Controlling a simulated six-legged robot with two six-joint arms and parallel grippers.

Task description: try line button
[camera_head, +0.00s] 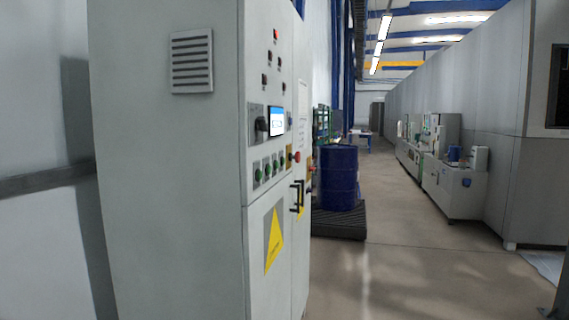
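A tall grey control cabinet (180,190) fills the left half of the view. Its front, seen at a steep angle, carries a small lit blue-and-white screen (277,121). Below the screen is a row of green buttons (267,170), several in all. A red button (296,157) sits to their right. Small dark switches and a red lamp (276,35) are higher up. I cannot read any labels, so I cannot tell which is the line button. Neither of my grippers is in view.
A blue drum (338,178) stands on a dark pallet (340,220) beyond the cabinet. Grey machines (455,188) line the right wall. The floor aisle (400,240) between them is clear. A black door handle (297,196) sticks out from the cabinet front.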

